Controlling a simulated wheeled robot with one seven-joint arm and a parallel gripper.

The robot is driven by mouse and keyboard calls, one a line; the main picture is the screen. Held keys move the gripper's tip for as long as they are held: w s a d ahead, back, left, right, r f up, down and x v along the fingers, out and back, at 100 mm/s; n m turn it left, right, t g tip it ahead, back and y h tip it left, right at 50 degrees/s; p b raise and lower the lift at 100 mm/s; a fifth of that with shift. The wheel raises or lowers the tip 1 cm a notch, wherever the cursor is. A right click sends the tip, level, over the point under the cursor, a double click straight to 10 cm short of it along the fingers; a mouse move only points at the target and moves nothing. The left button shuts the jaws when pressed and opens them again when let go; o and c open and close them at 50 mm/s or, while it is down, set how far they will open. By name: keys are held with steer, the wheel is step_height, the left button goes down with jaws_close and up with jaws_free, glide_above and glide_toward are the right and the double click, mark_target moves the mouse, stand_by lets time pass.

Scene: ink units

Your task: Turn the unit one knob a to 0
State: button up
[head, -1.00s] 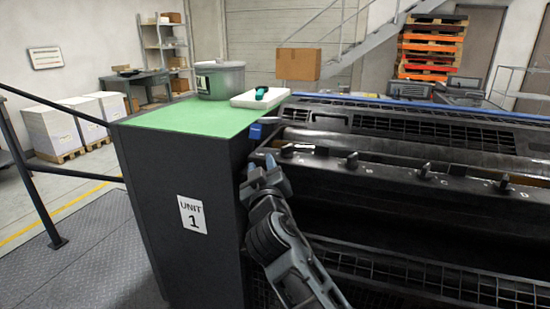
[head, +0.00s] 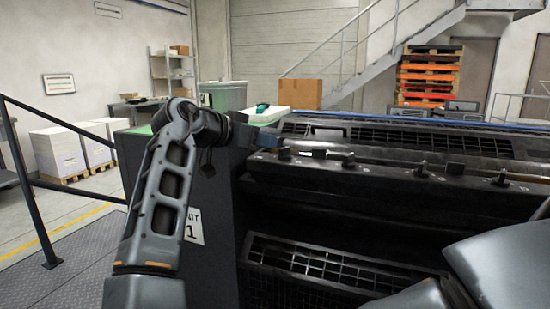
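The unit one press (head: 215,262) is a dark cabinet with a "1" label (head: 194,226), partly covered by my arm. A row of several small dark knobs runs along its black rail. The leftmost visible knob (head: 284,153) sits near the rail's left end, with another knob (head: 348,159) to its right. The letters and scale marks are too small to read, so I cannot tell the knob setting. My gripper (head: 266,146) is at the rail's left end, just left of the leftmost knob. I cannot tell whether it touches the knob, or how its fingers stand.
A black handrail (head: 36,212) is at the left. A mesh guard (head: 330,268) lies below the rail. Free floor is at the left.

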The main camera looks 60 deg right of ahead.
mark_target(285, 153)
steer(key=shift+m+y, duration=0.3)
steer(key=shift+y, duration=0.2)
steer(key=shift+s+x, duration=0.1)
steer(key=shift+x, duration=1.65)
steer(key=shift+s+x, duration=0.15)
steer(key=shift+x, duration=1.6)
steer(key=shift+a+f, duration=0.1)
steer(key=shift+a, duration=0.05)
jaws_close()
